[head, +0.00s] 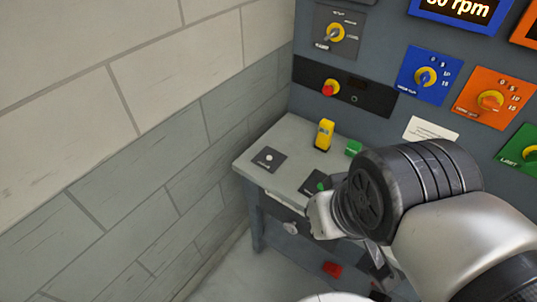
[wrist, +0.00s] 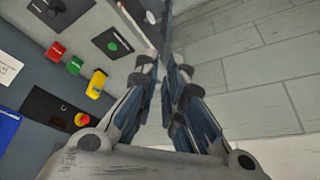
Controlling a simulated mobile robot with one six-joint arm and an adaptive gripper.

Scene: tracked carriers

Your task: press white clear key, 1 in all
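The white clear key (head: 268,157) is a small white button on a dark square plate at the left end of the grey desk in the head view. I cannot make it out in the wrist view, where my fingers cover part of the desk. My gripper (wrist: 167,68) shows in the wrist view with its two fingers drawn close together at the tips and nothing seen between them. It hangs over the desk's front edge. In the head view my arm is to the right of the white key, and my fingertips are not clear there.
A green button (head: 320,186) on a dark plate lies right of the white key; a yellow lever (head: 324,134) and a green lever (head: 354,147) stand behind. A red mushroom button (head: 329,89) is on the back panel. A brick wall (head: 150,150) bounds the left.

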